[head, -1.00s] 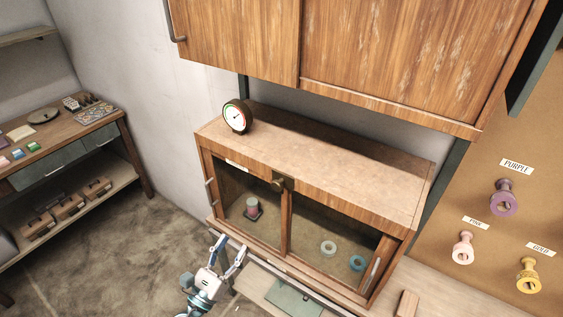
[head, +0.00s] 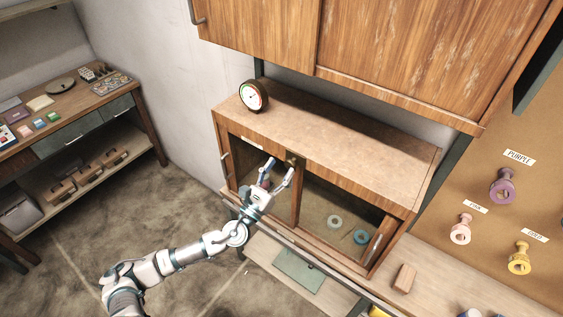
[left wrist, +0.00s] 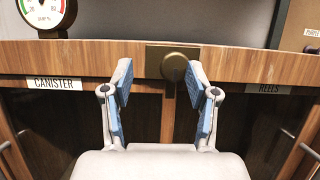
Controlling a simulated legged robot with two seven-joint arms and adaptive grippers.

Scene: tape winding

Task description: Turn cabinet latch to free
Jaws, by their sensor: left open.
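The cabinet (head: 330,145) is a low wooden case with two glass-fronted doors, and its brass latch (left wrist: 173,66) sits at the top centre where the doors meet. In the left wrist view the latch has a round knob on a square plate, with a narrow piece pointing down over the door seam. My left gripper (head: 278,171) is open in front of the latch; it also shows in the left wrist view (left wrist: 160,88), the right finger close to the knob. Contact cannot be told. In the head view the gripper partly covers the latch. My right gripper is not in view.
A round gauge (head: 254,96) stands on the cabinet top. Rings, one blue (head: 361,237), lie behind the right door. An upper wooden cabinet (head: 400,60) overhangs. Spools hang on a pegboard (head: 540,130) at right.

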